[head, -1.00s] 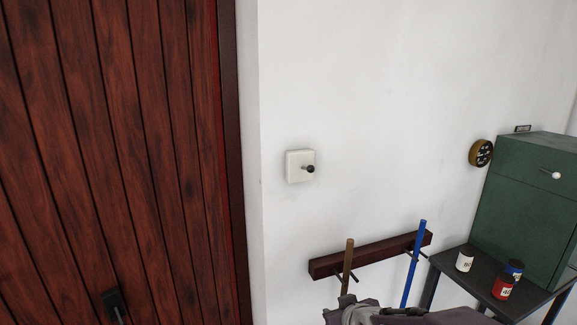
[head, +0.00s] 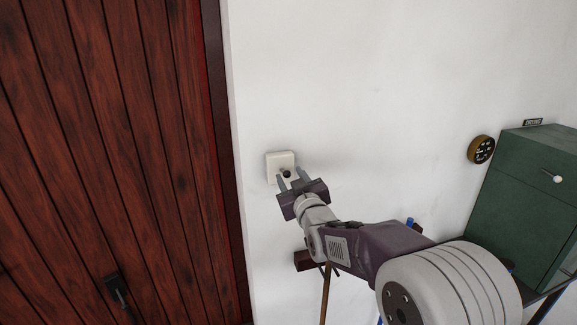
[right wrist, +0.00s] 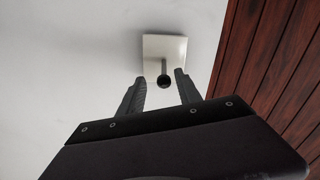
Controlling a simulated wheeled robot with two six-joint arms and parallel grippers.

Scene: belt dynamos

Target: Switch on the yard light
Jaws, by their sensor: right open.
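A square white switch plate (head: 279,162) is on the white wall, right of the wooden door. It has a small dark-tipped knob or lever (head: 286,174) sticking out, which also shows in the right wrist view (right wrist: 162,80). My right gripper (head: 291,179) is open in front of the plate. Its two fingers point at the plate, with the knob tip seen between them in the right wrist view (right wrist: 160,85). Whether the fingers touch the knob I cannot tell. No lamp shows. My left gripper is not in view.
A wooden door (head: 110,130) with a dark handle (head: 116,288) fills the left. A green cabinet (head: 520,200) and a round brass-rimmed dial (head: 481,149) are at the right. A wooden rack (head: 303,261) with a brown pole (head: 325,295) is below, partly hidden by my arm.

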